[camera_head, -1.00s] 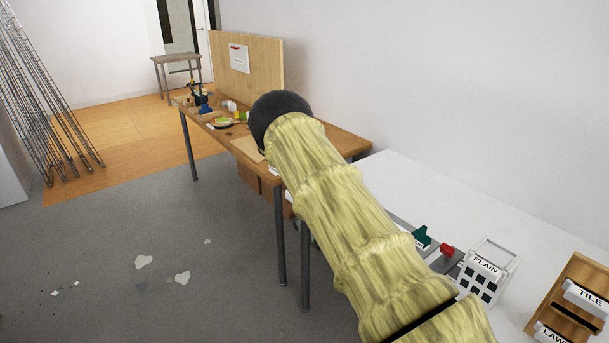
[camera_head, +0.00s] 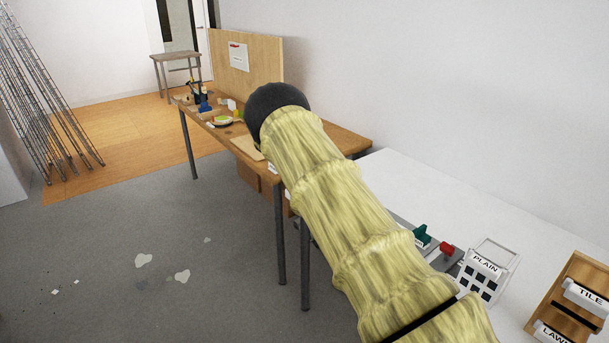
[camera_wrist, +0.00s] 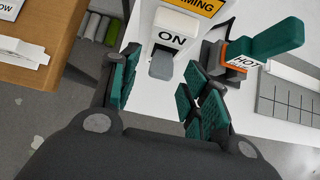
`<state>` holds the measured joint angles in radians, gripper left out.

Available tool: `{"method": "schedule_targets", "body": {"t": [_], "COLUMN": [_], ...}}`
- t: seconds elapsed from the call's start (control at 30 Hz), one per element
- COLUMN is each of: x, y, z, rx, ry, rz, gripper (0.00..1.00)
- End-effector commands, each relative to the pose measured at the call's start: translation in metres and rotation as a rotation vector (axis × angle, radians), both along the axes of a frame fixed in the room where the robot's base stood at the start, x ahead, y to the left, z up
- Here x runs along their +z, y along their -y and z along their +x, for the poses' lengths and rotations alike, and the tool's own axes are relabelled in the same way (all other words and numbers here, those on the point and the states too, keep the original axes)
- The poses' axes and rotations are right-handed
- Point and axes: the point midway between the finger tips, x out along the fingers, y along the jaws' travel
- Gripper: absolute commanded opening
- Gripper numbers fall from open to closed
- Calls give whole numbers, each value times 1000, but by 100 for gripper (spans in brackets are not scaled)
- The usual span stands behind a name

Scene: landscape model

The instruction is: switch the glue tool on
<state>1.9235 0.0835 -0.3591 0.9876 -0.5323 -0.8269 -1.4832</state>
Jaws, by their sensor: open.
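In the wrist view, a white box with an ON label (camera_wrist: 170,38) has a grey paddle (camera_wrist: 162,65) on its near side. My gripper (camera_wrist: 161,60) is open, with one green-padded finger on each side of the paddle; I cannot tell whether it touches. A yellow sign ending in "MING" (camera_wrist: 203,5) is above the ON label. To the right is a green handle (camera_wrist: 268,42) beside an orange-edged HOT label (camera_wrist: 243,61). In the head view my sleeved arm hides the gripper and the ON box.
A wooden table (camera_head: 343,141) meets a white table (camera_head: 400,175). On the white table are a green item (camera_head: 421,235), a red item (camera_head: 447,249), a PLAIN box (camera_head: 484,275) and a wooden rack (camera_head: 572,300).

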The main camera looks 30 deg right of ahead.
Motion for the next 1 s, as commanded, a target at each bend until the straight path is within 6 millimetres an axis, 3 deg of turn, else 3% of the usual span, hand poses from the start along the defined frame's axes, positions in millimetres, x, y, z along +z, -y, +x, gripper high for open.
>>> {"method": "schedule_targets", "body": {"t": [0.5, 1.0], "x": [65, 76], "y": [-57, -67], "z": [-4, -5], "rx": [1, -1], "ry": [-1, -1], "rz": [0, 1], "gripper": [46, 46]}}
